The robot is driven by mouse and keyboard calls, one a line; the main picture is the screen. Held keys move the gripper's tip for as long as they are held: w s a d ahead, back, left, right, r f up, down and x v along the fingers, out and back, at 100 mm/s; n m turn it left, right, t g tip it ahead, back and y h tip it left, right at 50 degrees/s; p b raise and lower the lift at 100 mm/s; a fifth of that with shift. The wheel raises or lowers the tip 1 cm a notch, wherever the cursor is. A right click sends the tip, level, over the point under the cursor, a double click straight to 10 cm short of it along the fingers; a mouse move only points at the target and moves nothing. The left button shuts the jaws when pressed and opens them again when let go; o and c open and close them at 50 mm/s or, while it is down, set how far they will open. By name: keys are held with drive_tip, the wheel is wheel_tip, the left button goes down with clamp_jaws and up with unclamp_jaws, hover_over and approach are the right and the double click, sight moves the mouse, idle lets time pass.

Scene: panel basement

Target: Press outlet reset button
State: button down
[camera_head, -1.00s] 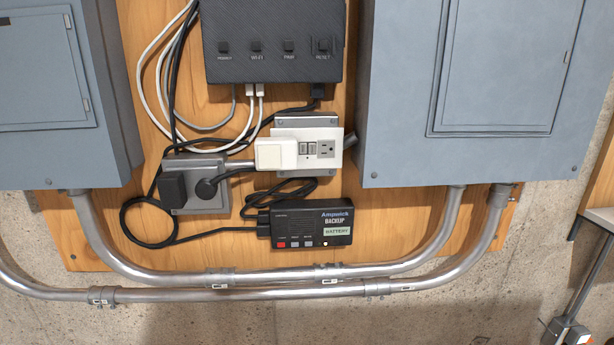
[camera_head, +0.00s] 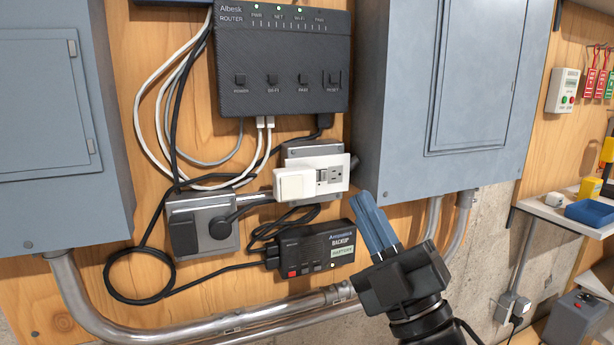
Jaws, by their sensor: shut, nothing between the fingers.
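The white outlet (camera_head: 312,180) sits on a metal box in the middle of the wooden panel, just below the router. A white plug-in adapter covers its left side. Two small dark buttons (camera_head: 323,177) show in its middle, beside an open socket (camera_head: 336,174) at its right. My gripper (camera_head: 366,205) is right of and below the outlet, its blue fingers together and pointing up. It holds nothing and appears apart from the outlet. It hides part of the conduit behind it.
The black router (camera_head: 282,60) hangs above the outlet. A black battery backup (camera_head: 316,250) is below, with cables looping left. Grey electrical panels (camera_head: 55,130) and (camera_head: 450,90) flank the area. A shelf (camera_head: 560,215) with small items is at right.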

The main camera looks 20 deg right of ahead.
sight(324, 175)
drive_tip(key=shift+w, duration=0.1)
drive_tip(key=shift+w+b, duration=0.75)
drive_tip(key=shift+w, duration=3.55)
drive_tip(key=shift+w, duration=0.1)
drive_tip(key=shift+w, duration=0.3)
drive_tip(key=shift+w, duration=0.4)
drive_tip(key=shift+s, duration=0.8)
